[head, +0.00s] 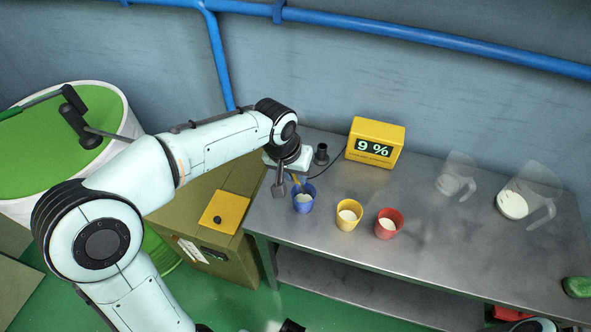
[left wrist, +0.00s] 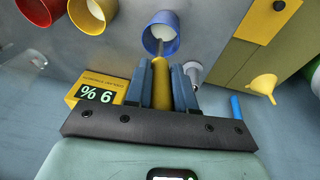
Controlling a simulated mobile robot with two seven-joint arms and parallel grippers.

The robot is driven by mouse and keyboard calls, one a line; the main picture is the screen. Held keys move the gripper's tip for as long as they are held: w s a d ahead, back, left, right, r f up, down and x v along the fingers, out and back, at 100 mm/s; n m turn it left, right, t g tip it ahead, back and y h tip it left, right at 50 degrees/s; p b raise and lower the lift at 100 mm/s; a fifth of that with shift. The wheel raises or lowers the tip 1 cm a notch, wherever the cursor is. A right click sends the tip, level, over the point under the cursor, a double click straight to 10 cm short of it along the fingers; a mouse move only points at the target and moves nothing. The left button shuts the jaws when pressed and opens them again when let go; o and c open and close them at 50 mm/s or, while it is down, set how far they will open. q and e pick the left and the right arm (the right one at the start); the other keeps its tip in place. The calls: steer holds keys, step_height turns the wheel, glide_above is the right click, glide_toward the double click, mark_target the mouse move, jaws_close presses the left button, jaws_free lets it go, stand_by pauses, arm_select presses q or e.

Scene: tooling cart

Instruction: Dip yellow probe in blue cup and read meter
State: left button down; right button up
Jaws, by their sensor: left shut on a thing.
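My left gripper (head: 287,184) is shut on the yellow probe (left wrist: 160,88), which points down between its fingers. The probe's thin grey tip reaches into the mouth of the blue cup (head: 303,205), also seen in the left wrist view (left wrist: 174,17). The cup stands upright near the cart's left end and holds pale contents. Whether the tip touches them is hard to tell. The yellow meter (head: 366,160) stands at the back of the cart and its display reads 9 %. It shows upside down in the left wrist view (left wrist: 90,82). My right gripper is not clearly visible.
A yellow cup (head: 349,219) and a red cup (head: 388,231), both with pale contents, stand right of the blue cup. A black holder (head: 321,154) stands left of the meter. Clear jugs (head: 513,204) stand on the right. Bare cart top (head: 440,240) lies between.

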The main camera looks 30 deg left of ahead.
arm_select(q)
steer(key=shift+s+b+x, duration=0.2)
steer(key=shift+b+x, duration=0.4)
steer(key=shift+x, duration=0.25)
steer(key=shift+s+b+x, duration=0.2)
steer(key=shift+b+x, duration=0.35)
steer(key=shift+x, duration=0.35)
steer(key=shift+s+b+x, duration=0.2)
steer(key=shift+b+x, duration=0.4)
steer(key=shift+x, duration=0.25)
steer(key=shift+a+f, duration=0.15)
steer(key=shift+a, duration=0.05)
arm_select(e)
steer(key=f, duration=0.2)
steer(key=s+f, duration=0.1)
steer(key=f, duration=0.1)
steer(key=shift+s, duration=0.1)
